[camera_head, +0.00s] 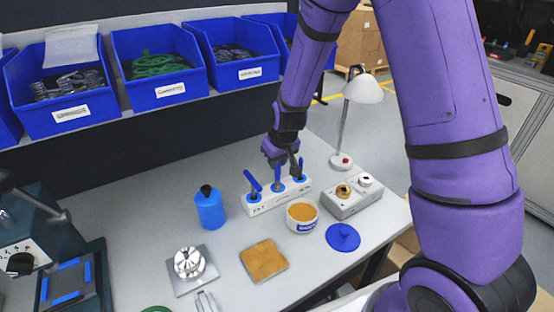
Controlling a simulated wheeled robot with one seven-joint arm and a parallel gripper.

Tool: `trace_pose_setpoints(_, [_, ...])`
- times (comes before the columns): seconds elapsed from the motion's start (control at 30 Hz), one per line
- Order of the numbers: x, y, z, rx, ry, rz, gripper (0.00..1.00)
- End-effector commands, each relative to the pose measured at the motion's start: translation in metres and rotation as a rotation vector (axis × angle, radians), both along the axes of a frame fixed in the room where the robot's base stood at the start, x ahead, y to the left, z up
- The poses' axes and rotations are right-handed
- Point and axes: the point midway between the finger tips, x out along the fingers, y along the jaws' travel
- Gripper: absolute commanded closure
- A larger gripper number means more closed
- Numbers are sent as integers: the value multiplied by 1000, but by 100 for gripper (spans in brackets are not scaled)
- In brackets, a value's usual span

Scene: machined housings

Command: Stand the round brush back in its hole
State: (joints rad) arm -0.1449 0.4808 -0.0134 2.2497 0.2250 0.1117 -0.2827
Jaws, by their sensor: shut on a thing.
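The white tool holder (262,205) stands on the grey bench, with several blue-handled tools in or just above it. One blue tool (252,181) leans at the holder's left end. My gripper (294,168) is over the right half of the holder and shut on a slim tool, which I take to be the round brush. Its dark fingers hide much of the brush, and at this size I cannot tell whether its lower end is inside a hole or above it.
A tub of tan paste (302,214), a blue lid (343,237) and a grey block with fittings (352,199) stand close by. A blue bottle (210,208) is to the left. A lamp (345,120) stands behind. Blue bins (160,83) overhang the back.

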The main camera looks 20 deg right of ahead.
Motion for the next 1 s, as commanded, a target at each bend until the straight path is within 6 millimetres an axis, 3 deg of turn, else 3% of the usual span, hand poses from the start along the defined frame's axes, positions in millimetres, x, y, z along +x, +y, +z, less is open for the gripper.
trace_pose_setpoints(0.87, [0,0,-8,0,0,0,100])
trace_pose_setpoints(0.9, [0,0,-8,0,0,0,75])
trace_pose_setpoints(1.0, [0,0,-8,0,0,0,52])
